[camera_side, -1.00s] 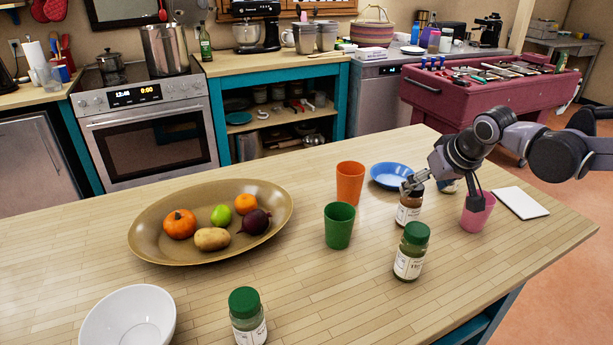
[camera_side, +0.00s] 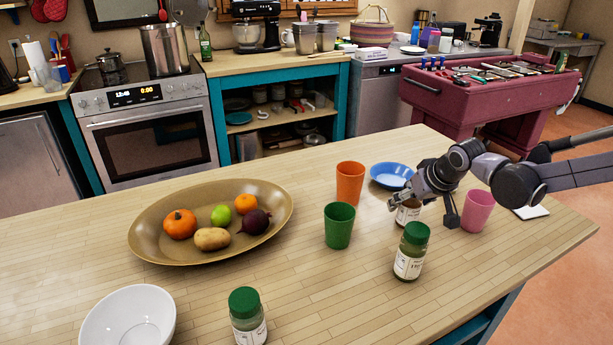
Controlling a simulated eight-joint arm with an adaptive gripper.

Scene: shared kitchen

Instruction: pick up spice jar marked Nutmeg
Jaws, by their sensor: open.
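Three spice jars stand upright on the wooden table; I cannot read their labels, so I cannot tell which is Nutmeg. A brown jar (camera_side: 408,216) stands partly hidden beneath my gripper (camera_side: 422,211). My gripper is open, with one finger at the jar's left and a dark fingertip to its right, near the pink cup. Whether the fingers touch the jar is unclear. A green-lidded jar (camera_side: 411,252) stands just in front of it. Another green-lidded jar (camera_side: 247,318) stands at the front, cut off by the lower edge.
A pink cup (camera_side: 478,212) stands close right of my gripper. A blue bowl (camera_side: 388,173) is behind, with orange (camera_side: 350,184) and green cups (camera_side: 339,226) to the left. A produce platter (camera_side: 150,238) and white bowl (camera_side: 128,322) are farther left.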

